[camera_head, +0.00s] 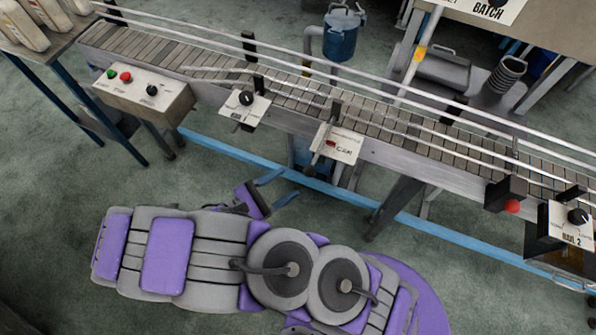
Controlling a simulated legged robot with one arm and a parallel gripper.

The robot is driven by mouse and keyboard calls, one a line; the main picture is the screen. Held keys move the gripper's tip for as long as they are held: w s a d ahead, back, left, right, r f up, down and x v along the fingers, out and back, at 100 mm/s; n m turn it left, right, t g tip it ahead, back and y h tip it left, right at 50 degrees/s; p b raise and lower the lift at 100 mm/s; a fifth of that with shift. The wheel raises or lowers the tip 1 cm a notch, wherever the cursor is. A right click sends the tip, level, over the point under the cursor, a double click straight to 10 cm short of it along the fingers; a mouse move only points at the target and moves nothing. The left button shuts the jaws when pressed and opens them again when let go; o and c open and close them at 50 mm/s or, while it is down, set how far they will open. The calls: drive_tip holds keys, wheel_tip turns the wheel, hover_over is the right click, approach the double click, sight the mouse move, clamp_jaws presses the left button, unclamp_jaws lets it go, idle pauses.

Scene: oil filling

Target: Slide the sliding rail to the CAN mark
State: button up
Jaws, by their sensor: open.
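A white plate with the CAN mark (344,150) is fixed to the front side of the conveyor at the middle. A small red marker (331,143) shows on it beside the lettering. The sliding rail (400,132) is a thin metal bar running along the front of the belt. A dark post stands at the belt edge above the plate. My gripper (288,184) is below and left of the CAN plate, apart from it. Its two blue fingers are spread and empty, pointing right.
The conveyor belt (215,71) runs across the view. A rail plate with a black knob (246,98) sits left of the CAN plate. A button box (140,92) is at left, and a RAIL 2 box (571,228) at right. A blue frame bar (330,188) runs below.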

drive_tip(key=p+v, duration=0.1)
drive_tip(key=v, duration=0.8)
idle(0.3)
drive_tip(key=w+d+r+m+g+y, duration=0.2)
drive_tip(key=d+r+m+g, duration=0.45)
drive_tip(key=d, duration=0.35)
drive_tip(key=w+d+r+m+g+y, duration=0.1)
drive_tip(key=w+d+r+m+g, duration=0.1)
drive_tip(key=d+r+m+g, duration=0.6)
drive_tip(key=s+d+r+m+t+y, duration=0.1)
drive_tip(key=s+d+r+m+y, duration=0.1)
drive_tip(key=s+d+m+y, duration=0.2)
drive_tip(key=s+d+r+m+t+y, duration=0.1)
drive_tip(key=s+d+r+m+y, duration=0.1)
drive_tip(key=s+d+m+y, duration=0.2)
drive_tip(key=shift+s+d+r+y, duration=0.4)
drive_tip(key=shift+s+d+y, duration=0.45)
drive_tip(key=shift+s+y, duration=1.55)
drive_tip(key=shift+s+m+h, duration=0.25)
drive_tip(key=shift+s+h, duration=0.25)
drive_tip(key=shift+h, duration=0.1)
